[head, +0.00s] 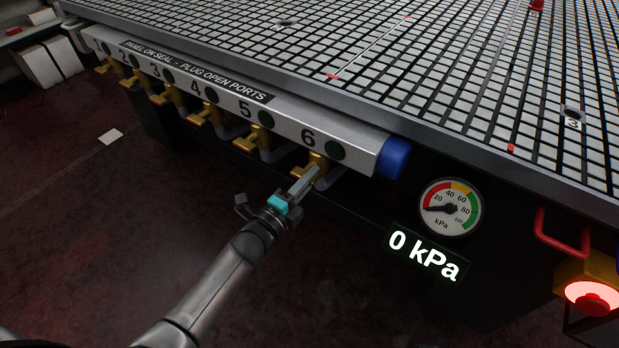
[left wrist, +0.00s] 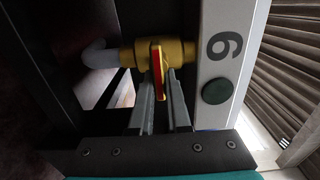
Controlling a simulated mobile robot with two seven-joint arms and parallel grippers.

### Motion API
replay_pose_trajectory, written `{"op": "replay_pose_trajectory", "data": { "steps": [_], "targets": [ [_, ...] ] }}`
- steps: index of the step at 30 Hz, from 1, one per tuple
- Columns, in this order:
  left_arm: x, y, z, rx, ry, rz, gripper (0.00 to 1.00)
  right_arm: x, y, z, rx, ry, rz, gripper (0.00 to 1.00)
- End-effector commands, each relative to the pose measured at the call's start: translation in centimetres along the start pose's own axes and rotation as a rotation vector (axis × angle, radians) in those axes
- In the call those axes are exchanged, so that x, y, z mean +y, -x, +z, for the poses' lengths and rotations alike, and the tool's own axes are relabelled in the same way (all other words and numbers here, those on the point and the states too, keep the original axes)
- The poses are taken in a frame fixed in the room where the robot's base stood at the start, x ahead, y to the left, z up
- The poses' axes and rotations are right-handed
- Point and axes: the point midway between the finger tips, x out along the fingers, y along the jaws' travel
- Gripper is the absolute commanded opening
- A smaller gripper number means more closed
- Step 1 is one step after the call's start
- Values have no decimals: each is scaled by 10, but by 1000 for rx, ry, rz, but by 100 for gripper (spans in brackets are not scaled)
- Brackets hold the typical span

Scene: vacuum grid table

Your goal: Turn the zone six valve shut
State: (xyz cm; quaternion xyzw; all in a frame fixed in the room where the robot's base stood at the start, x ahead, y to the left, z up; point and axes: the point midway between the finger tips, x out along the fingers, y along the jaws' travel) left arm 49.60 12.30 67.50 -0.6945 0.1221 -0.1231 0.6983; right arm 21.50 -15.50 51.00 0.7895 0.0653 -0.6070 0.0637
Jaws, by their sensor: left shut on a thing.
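The zone six valve is a brass valve (head: 318,161) below the number 6 on the silver manifold bar (head: 357,150). My left gripper (head: 308,178) reaches up to it from below and is shut on its handle. In the left wrist view, the handle (left wrist: 156,85) with its red strip sits between the fingertips (left wrist: 160,92). It lies across the line of the brass body (left wrist: 178,52), and a pale hose (left wrist: 98,54) leaves the body at the left. The fingers partly hide the handle in the head view. My right gripper is not in view.
Several similar brass valves, such as number 5 (head: 258,139), line the bar to the left. A blue end cap (head: 393,157) closes the bar. The round gauge (head: 450,207) points low and the display (head: 424,252) reads 0 kPa. The grid table (head: 470,110) overhangs above.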

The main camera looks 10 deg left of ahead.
Motion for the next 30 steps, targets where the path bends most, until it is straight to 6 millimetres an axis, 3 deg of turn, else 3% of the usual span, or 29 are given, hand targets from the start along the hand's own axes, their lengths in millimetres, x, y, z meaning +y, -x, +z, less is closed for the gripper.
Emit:
{"op": "replay_pose_trajectory", "data": {
  "steps": [13, 14, 21, 30],
  "targets": [
    [1, 0, 0, 0, -13, 2, 0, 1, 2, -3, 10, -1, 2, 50],
    [1, 0, 0, 0, -13, 2, 18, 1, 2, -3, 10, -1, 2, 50],
    [1, 0, 0, 0, -11, 2, 45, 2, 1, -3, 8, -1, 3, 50],
    [0, 2, 0, 0, -10, 1, 45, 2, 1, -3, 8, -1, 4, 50]
  ]
}}
